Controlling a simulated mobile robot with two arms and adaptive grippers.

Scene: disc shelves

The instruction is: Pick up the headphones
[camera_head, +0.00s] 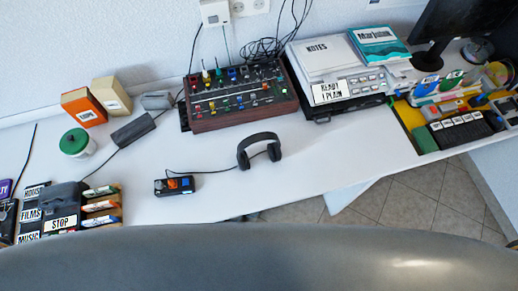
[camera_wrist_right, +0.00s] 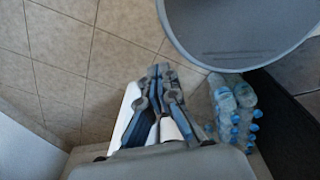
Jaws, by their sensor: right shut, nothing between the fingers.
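Neither gripper shows in the head view. My right gripper (camera_wrist_right: 160,72) shows in the right wrist view, pointing down over the tiled floor, shut and empty, away from the headphones. The headphones do not show in that view. My left gripper is not in view.
A mixer (camera_head: 240,96) stands behind the headphones. A small black box (camera_head: 174,186) with coloured buttons lies to their left. The white table (camera_head: 330,150) is clear right of the headphones. Water bottles (camera_wrist_right: 233,105) stand near my right gripper.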

